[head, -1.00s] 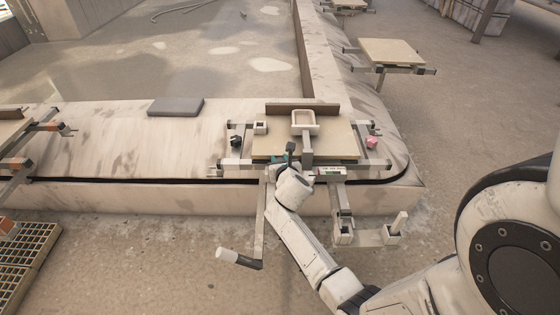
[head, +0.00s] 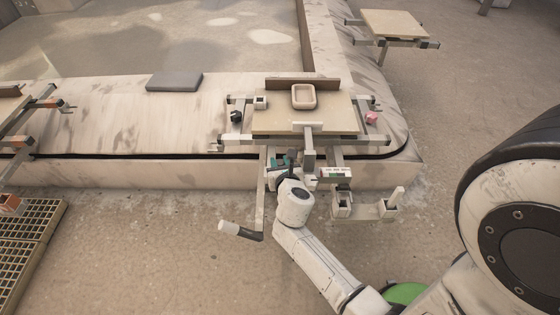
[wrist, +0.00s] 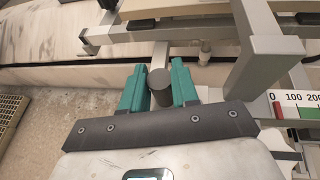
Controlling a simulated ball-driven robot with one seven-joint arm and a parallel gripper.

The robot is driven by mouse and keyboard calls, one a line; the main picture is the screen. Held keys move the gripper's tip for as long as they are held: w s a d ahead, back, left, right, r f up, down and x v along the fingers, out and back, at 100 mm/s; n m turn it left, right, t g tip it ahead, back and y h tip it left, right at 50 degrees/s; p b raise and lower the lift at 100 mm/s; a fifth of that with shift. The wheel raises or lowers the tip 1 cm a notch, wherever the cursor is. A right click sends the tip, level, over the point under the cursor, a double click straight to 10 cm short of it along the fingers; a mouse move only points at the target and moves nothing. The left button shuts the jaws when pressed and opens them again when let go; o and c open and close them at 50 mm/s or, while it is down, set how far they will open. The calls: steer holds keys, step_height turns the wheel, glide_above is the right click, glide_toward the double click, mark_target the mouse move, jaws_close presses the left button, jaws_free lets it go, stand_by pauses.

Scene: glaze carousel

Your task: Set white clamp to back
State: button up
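The white clamp (head: 309,127) is a crosswise bar on a pale stem, lying over the front part of the board (head: 265,125). A shallow beige dish (head: 304,96) sits behind it near the dark back fence, with a clear gap between bar and dish. My gripper (head: 290,160) is at the board's front, just left of the stem. In the wrist view its green fingers (wrist: 159,88) close on both sides of a dark round handle (wrist: 160,78). A light bar runs behind this handle; its join to the clamp is hidden.
A crank with a white grip (head: 229,228) sticks out at front left. A lever with a white upright grip (head: 396,198) stands at front right. A black knob (head: 236,116) and a pink knob (head: 371,118) flank the board. A scale (wrist: 295,98) lies right of my gripper.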

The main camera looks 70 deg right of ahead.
steer(key=o, duration=0.4)
steer(key=shift+a, duration=0.1)
steer(key=shift+o, duration=0.2)
steer(key=p+v, duration=0.1)
steer(key=v, duration=0.9)
steer(key=shift+s+a+p, duration=0.2)
steer(key=shift+a+p, duration=0.1)
steer(key=shift+p, duration=0.1)
steer(key=shift+r, duration=0.15)
steer(key=s+a+f+m+g+y, duration=0.1)
steer(key=s+a+m+g+y, duration=0.25)
steer(key=a+m+y, duration=0.65)
steer(key=s+a+f+m+g+y, duration=0.1)
steer(key=s+a+m+g, duration=0.4)
steer(key=m, duration=1)
step_height(320, 180, up, 13)
steer(key=w+a+t+p, duration=0.1)
steer(key=t+p, duration=0.1)
steer(key=p, duration=1.1)
steer(key=shift+r, duration=0.15)
